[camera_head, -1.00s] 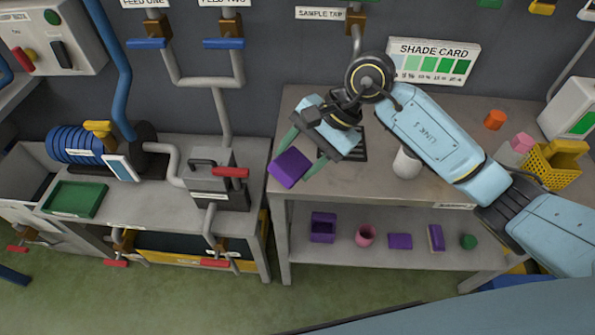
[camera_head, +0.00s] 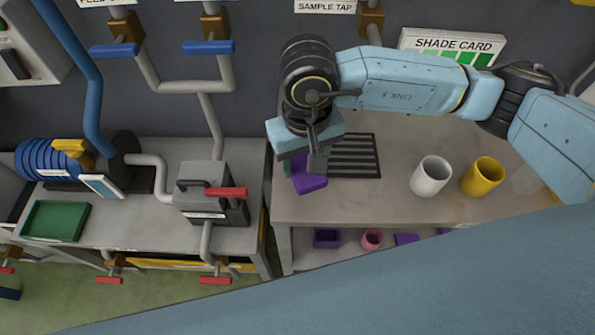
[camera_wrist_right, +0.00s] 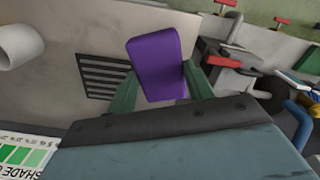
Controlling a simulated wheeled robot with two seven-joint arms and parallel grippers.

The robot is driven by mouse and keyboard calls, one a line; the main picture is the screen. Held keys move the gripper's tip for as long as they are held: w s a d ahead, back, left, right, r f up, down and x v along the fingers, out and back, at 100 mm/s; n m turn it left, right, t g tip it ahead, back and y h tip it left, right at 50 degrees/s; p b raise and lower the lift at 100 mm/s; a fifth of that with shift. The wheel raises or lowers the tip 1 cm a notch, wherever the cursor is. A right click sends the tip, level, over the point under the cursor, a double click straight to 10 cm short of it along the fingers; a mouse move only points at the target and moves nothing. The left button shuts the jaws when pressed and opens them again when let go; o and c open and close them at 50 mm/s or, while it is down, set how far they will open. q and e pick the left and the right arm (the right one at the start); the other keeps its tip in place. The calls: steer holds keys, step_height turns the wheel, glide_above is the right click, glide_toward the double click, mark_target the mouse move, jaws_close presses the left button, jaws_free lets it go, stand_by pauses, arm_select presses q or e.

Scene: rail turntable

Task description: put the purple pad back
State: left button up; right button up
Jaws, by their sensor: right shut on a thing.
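The purple pad (camera_head: 309,180) is a small rounded block held in my right gripper (camera_head: 302,168), which is shut on it. It is over the left end of the right-hand bench (camera_head: 400,210), just left of the dark slotted grate (camera_head: 356,155). I cannot tell whether the pad touches the bench top. In the right wrist view the pad (camera_wrist_right: 155,62) stands out between the two green fingers, with the grate (camera_wrist_right: 104,76) beside it. My left gripper is not in view.
A white cup (camera_head: 431,176) and a yellow cup (camera_head: 483,177) stand on the bench to the right. The lower shelf holds a purple bin (camera_head: 326,238), a pink cup (camera_head: 371,239) and a purple block (camera_head: 405,239). On the left bench are a grey box (camera_head: 208,190) and green tray (camera_head: 56,220).

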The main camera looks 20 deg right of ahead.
steer(key=f, duration=0.5)
steer(key=shift+s+f, duration=0.2)
steer(key=shift+s, duration=0.2)
steer(key=shift+f, duration=0.3)
step_height(320, 180, down, 3)
steer(key=shift+w+f+p, duration=0.1)
steer(key=shift+p, duration=0.2)
steer(key=shift+f, duration=0.2)
steer(key=o, duration=0.9)
steer(key=shift+w, duration=0.1)
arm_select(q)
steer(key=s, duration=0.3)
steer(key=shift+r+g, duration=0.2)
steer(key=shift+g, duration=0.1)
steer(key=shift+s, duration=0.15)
arm_select(e)
steer(key=shift+r, duration=0.15)
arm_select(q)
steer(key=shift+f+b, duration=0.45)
arm_select(e)
step_height(320, 180, up, 12)
steer(key=shift+f, duration=0.1)
